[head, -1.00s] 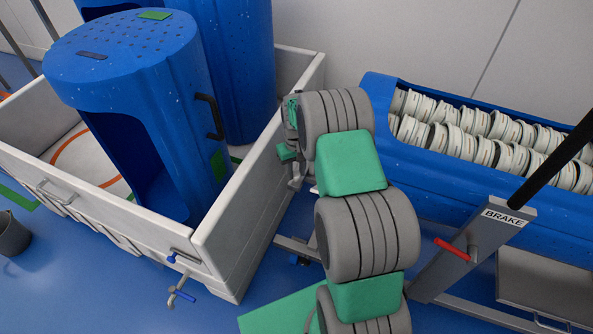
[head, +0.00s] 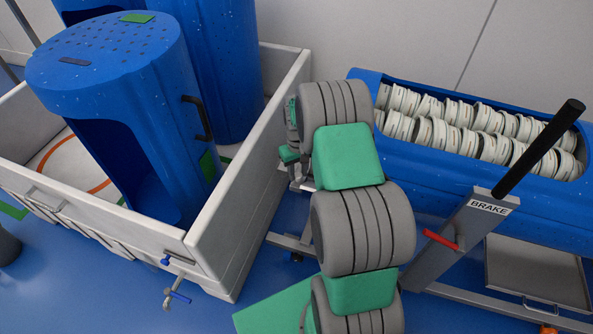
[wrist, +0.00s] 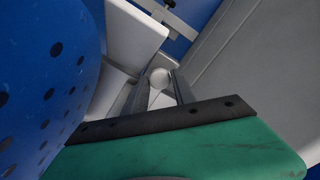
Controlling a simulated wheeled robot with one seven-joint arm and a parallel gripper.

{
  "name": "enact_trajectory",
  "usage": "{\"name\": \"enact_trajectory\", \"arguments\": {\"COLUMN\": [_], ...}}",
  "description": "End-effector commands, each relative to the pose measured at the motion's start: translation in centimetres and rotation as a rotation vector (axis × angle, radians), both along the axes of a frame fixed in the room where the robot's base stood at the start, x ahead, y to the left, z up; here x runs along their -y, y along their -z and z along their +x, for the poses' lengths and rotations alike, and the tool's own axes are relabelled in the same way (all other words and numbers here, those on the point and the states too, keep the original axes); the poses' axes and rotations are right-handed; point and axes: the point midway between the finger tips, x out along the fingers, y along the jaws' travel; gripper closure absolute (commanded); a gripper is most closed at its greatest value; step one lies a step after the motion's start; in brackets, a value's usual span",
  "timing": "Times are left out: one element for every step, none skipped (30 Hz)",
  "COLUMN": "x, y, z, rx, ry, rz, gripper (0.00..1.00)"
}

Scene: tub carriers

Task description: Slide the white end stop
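My gripper (wrist: 160,90) points away from the wrist camera, its two grey fingers apart. A small pale round piece (wrist: 159,77) shows between the fingertips; I cannot tell whether they touch it. A white block with a flat face (wrist: 132,35) lies just beyond and left of the fingers; I cannot tell for sure whether it is the white end stop or part of the carrier. In the head view my gripper (head: 290,150) is mostly hidden behind my arm, close to the right wall of the white carrier (head: 245,175).
A blue perforated tub (head: 125,60) stands in the white carrier, with another blue tub (head: 215,60) behind. On the right a blue trough (head: 440,185) holds many white discs. A brake lever with a black grip (head: 540,145) rises in front of it.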

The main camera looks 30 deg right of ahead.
Motion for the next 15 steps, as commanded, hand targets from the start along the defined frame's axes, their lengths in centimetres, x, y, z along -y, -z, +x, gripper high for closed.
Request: {"name": "enact_trajectory", "arguments": {"x": [-0.02, -0.03, -0.04, -0.05, -0.05, -0.06, -0.06, -0.06, -0.06, -0.06, -0.06, -0.06, -0.06, -0.06, -0.05], "y": [-0.01, 0.0, 0.0, 0.01, 0.02, 0.02, 0.03, 0.03, 0.03, 0.04, 0.04, 0.03, -0.04, -0.19, -0.56], "z": [0.02, 0.02, 0.01, 0.01, 0.01, 0.0, 0.0, 0.0, 0.0, 0.0, -0.01, 0.0, 0.0, 0.02, 0.04], "rx": [0.0, 0.0, 0.0, 0.0, 0.0, 0.0, 0.0, 0.0, 0.0, -0.001, -0.001, 0.0, 0.0, 0.0, 0.001], "ry": [-0.001, -0.001, -0.001, -0.001, -0.001, -0.001, -0.001, -0.001, -0.001, -0.001, -0.001, -0.001, -0.001, -0.001, -0.001], "rz": [0.0, 0.0, 0.0, 0.0, 0.0, 0.0, 0.0, 0.0, 0.001, 0.001, 0.001, 0.001, 0.001, 0.0, 0.0], "gripper": [0.64, 0.61, 0.58, 0.55, 0.53, 0.5, 0.5, 0.5, 0.5, 0.5, 0.5, 0.5, 0.5, 0.5, 0.5]}}
